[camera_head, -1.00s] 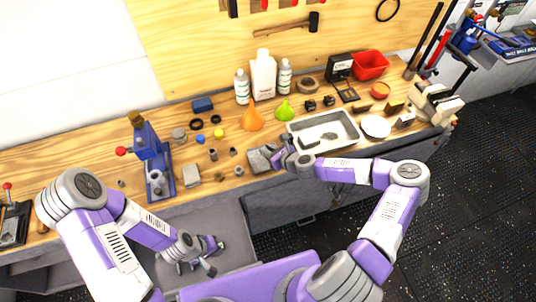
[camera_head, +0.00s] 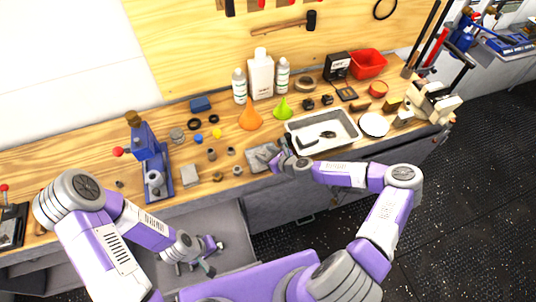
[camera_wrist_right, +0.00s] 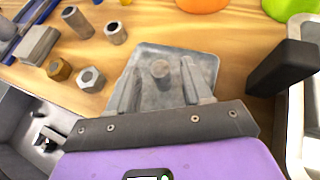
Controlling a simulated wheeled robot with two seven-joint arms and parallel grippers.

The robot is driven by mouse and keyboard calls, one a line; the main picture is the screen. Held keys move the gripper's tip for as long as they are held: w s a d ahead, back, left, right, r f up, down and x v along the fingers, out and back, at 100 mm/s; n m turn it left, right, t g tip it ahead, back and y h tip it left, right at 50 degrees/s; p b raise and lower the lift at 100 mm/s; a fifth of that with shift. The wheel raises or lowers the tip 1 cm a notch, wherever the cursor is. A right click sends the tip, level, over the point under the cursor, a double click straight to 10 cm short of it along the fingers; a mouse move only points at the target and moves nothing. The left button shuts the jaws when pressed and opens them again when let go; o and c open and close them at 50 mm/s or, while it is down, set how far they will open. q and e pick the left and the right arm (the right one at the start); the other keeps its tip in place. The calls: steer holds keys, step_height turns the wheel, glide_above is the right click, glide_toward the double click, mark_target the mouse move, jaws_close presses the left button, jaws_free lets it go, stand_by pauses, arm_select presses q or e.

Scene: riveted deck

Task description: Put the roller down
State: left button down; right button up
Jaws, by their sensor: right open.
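In the right wrist view a small grey metal cylinder, which looks like the roller (camera_wrist_right: 160,72), stands on a flat grey metal plate (camera_wrist_right: 205,62). The open fingers of my right gripper (camera_wrist_right: 162,88) are on either side of it, with gaps visible. In the head view my right gripper (camera_head: 281,157) is at the bench's front edge beside the plate (camera_head: 261,156); the roller cannot be made out there. My left gripper (camera_head: 211,257) hangs low in front of the bench, away from the plate; its jaw state is unclear.
A metal tray (camera_head: 350,138) is just right of the plate. A dark bar (camera_wrist_right: 285,68) reaches over its left rim. Several small metal parts, including a hex nut (camera_wrist_right: 91,79), lie to the left. An orange funnel (camera_head: 250,119) and green funnel (camera_head: 284,110) stand behind.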

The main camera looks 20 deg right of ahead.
steer(key=shift+r, duration=0.2)
steer(key=v, duration=1.1)
steer(key=s+a+f+n+g+y, duration=0.1)
steer(key=s+a+f+n+g, duration=0.2)
steer(key=s+a+n, duration=0.3)
steer(key=s+a+f+n+g+y, duration=0.1)
steer(key=s+a+f+n+g, duration=0.25)
steer(key=a+n, duration=0.35)
steer(key=s+f+n+g+h, duration=0.3)
steer(key=s+n, duration=0.7)
steer(key=n, duration=0.5)
steer(key=shift+s+d+f+g, duration=0.25)
steer(key=shift+d+f+g, duration=0.1)
steer(key=shift+d+f, duration=0.25)
steer(key=shift+a, duration=0.15)
